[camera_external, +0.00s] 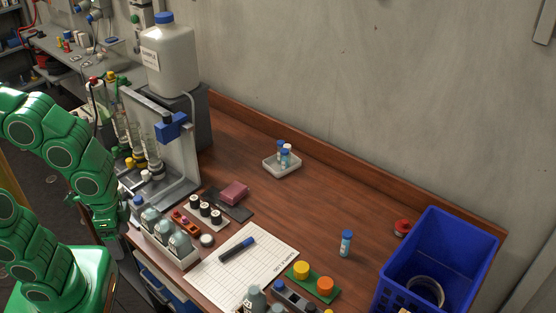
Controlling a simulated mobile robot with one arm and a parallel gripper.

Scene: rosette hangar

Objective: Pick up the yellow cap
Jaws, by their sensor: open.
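The yellow cap (302,269) sits on a small green plate (311,280) on the wooden bench, at the lower middle of the view. An orange cap (325,285) sits on the same plate, to its right. My gripper (112,238) hangs at the end of my green arm by the bench's left edge, far to the left of the yellow cap. It is open and holds nothing that I can see. Its fingers are small and partly hard to make out.
A rack of bottles (170,243), a gridded sheet (239,265) and a blue marker (237,249) lie between my gripper and the caps. A blue-capped vial (346,243) and a blue crate (452,232) stand to the right. The bench's back middle is clear around a white tray (271,165).

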